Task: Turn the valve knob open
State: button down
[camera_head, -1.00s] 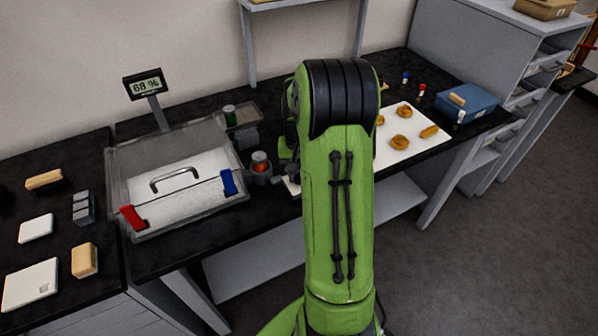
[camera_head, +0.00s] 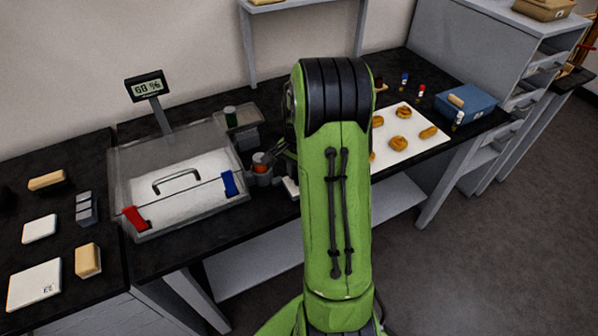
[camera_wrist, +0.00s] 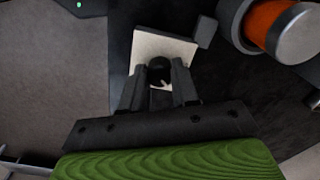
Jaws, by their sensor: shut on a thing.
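A dark round knob (camera_wrist: 159,63) shows in the wrist view in front of a small cream plate (camera_wrist: 178,46). My gripper (camera_wrist: 159,75) has one finger on each side of the knob and is shut on it. The knob's lower part is hidden between the fingers. In the head view my gripper (camera_head: 284,151) is partly visible left of my green arm, beside an orange and grey cylinder (camera_head: 261,162). The knob cannot be made out there. Whether the valve is open cannot be told.
The orange and grey cylinder also shows close at the upper right in the wrist view (camera_wrist: 268,25). A clear-walled case (camera_head: 140,222) with a display (camera_head: 147,87) reading 68 % stands to the left. A white board (camera_head: 410,145) with brown pieces lies to the right.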

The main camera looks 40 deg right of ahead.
jog(key=m, duration=0.5)
jog(key=shift+p, duration=0.3)
jog(key=shift+m, duration=2.5)
jog(key=shift+w, duration=0.1)
jog(key=shift+r, duration=0.1)
jog(key=c, duration=0.8)
grip_release()
jog(key=shift+c, duration=0.2)
notch_tip(320, 180, up, 16)
jog(key=p, duration=0.4)
jog(key=shift+a, duration=0.1)
